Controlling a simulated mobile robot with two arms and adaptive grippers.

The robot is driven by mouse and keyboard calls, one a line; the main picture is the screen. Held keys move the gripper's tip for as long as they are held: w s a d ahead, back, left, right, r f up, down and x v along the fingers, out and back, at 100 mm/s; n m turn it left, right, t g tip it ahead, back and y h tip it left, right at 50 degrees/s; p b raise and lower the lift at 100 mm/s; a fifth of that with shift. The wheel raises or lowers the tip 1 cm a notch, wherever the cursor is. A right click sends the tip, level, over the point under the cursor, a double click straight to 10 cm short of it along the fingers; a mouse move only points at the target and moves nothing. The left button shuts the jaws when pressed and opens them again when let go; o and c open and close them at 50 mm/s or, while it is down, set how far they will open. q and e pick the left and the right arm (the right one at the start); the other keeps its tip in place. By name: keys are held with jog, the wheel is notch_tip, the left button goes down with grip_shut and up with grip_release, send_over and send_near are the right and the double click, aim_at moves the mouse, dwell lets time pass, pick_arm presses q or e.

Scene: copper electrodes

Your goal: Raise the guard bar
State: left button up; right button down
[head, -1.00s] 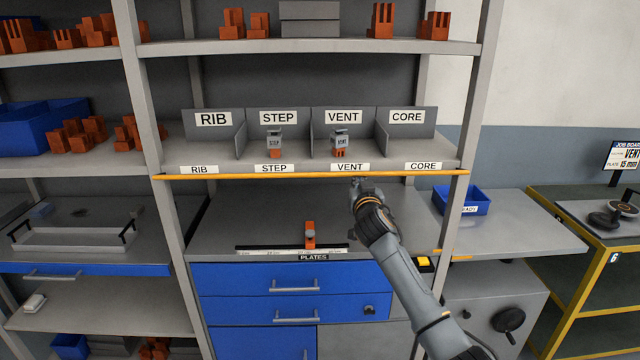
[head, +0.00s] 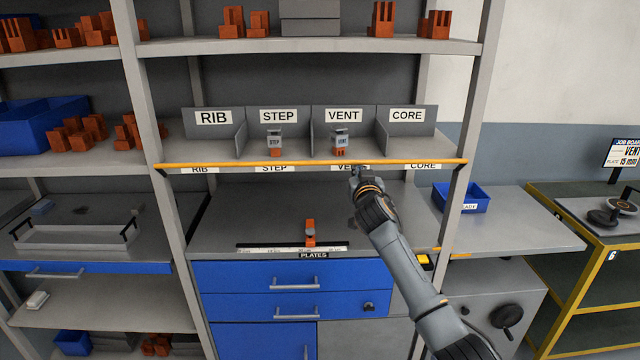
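The guard bar (head: 300,164) is a thin orange-yellow bar across the front of the middle shelf, between the two grey uprights. It now crosses just above the lower shelf labels and partly covers them. My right gripper (head: 358,172) is at the bar, below the VENT bay, with its arm coming up from the lower right. The fingers are small and partly hidden by the wrist, so I cannot tell whether they are closed around the bar or only against it. My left gripper is not in view.
Behind the bar, a STEP electrode (head: 275,142) and a VENT electrode (head: 340,142) stand in their bays. Below are an orange piece (head: 310,233) on the plates counter and blue drawers (head: 290,275). A blue bin (head: 460,197) stands at the right.

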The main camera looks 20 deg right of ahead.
jog(key=shift+r, duration=0.55)
jog(key=f+p+v, duration=0.1)
jog(key=p+v, duration=0.1)
jog(key=v, duration=0.5)
jog(key=shift+s+f, duration=0.15)
jog(key=shift+s, duration=0.1)
dwell(0.4)
jog(key=shift+a+f, duration=0.1)
